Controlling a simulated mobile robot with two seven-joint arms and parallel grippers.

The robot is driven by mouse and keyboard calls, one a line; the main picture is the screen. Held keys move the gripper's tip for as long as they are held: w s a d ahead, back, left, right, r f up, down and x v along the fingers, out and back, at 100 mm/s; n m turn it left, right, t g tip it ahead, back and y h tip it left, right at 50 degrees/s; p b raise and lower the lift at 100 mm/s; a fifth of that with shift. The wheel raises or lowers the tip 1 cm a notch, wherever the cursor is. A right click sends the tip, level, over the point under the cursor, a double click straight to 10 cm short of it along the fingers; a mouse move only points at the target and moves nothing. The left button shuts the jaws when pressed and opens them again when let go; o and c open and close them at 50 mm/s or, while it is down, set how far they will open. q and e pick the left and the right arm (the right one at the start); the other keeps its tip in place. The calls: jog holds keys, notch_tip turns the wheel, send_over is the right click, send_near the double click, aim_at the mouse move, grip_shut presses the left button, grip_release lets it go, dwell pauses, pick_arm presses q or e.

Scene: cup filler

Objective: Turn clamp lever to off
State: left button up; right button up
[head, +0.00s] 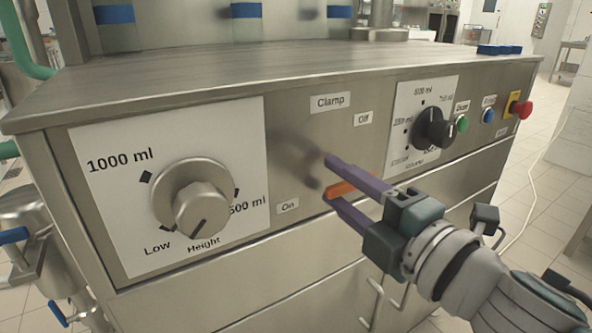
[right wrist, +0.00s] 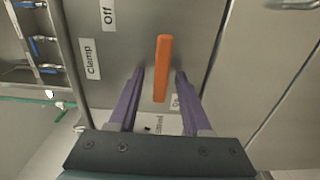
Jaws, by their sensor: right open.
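The orange clamp lever (head: 352,188) is on the front steel panel, below the "Clamp" label (head: 330,102). The "Off" label (head: 363,118) is above it and the "On" label (head: 288,206) is to its lower left. My right gripper (head: 333,180) is open, its purple fingers on either side of the lever. In the right wrist view, the lever (right wrist: 161,68) lies between the two fingers, with a gap visible on both sides. One end of the lever is near the partly hidden "On" label (right wrist: 175,102). My left gripper is not in view.
A large height knob (head: 200,208) is on the left of the panel. A black volume knob (head: 432,128) is at the right, near green (head: 462,124) and blue (head: 488,116) buttons and a red emergency stop (head: 520,108). The steel top (head: 280,75) overhangs the panel.

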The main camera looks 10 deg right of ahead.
grip_shut()
dwell(0.3)
dwell(0.3)
